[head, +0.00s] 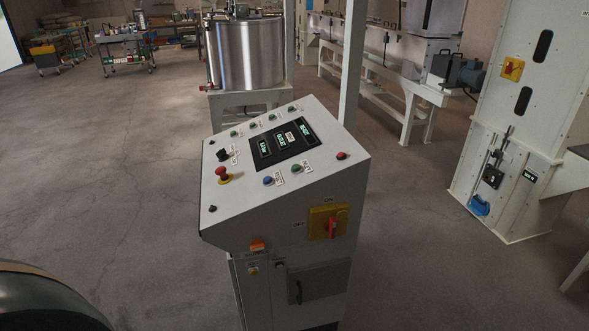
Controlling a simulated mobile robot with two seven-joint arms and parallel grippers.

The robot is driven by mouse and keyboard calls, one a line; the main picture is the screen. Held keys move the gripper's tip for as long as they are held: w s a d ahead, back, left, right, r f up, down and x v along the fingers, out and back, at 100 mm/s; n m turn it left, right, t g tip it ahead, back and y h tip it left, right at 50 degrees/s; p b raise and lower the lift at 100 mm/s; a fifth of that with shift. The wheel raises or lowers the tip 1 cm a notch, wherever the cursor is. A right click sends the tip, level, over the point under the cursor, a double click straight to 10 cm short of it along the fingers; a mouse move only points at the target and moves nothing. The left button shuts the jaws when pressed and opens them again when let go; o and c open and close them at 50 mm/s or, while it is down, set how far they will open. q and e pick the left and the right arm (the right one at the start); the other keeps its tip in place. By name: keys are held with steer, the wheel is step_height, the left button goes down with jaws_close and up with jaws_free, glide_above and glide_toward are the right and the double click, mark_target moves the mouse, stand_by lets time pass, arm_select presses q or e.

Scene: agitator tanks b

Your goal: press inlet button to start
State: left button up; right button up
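The control console (290,195) stands in the middle of the head view, with a sloped light-grey top. On the slope sit a blue button (267,180), a green button (295,168), a red button or lamp (341,156) and a red mushroom button on a yellow base (222,173). Several small green buttons or lamps (252,124) line the upper edge. A dark display panel (282,142) shows lit readouts. The small labels are too blurred to tell which button is the inlet one. Neither of my grippers is in view.
A yellow plate with a red rotary switch (329,222) is on the console's side. A steel tank (246,55) stands behind it. A tall white cabinet (525,110) is at right. A dark rounded shape (45,300) fills the lower left corner. Floor left of the console is clear.

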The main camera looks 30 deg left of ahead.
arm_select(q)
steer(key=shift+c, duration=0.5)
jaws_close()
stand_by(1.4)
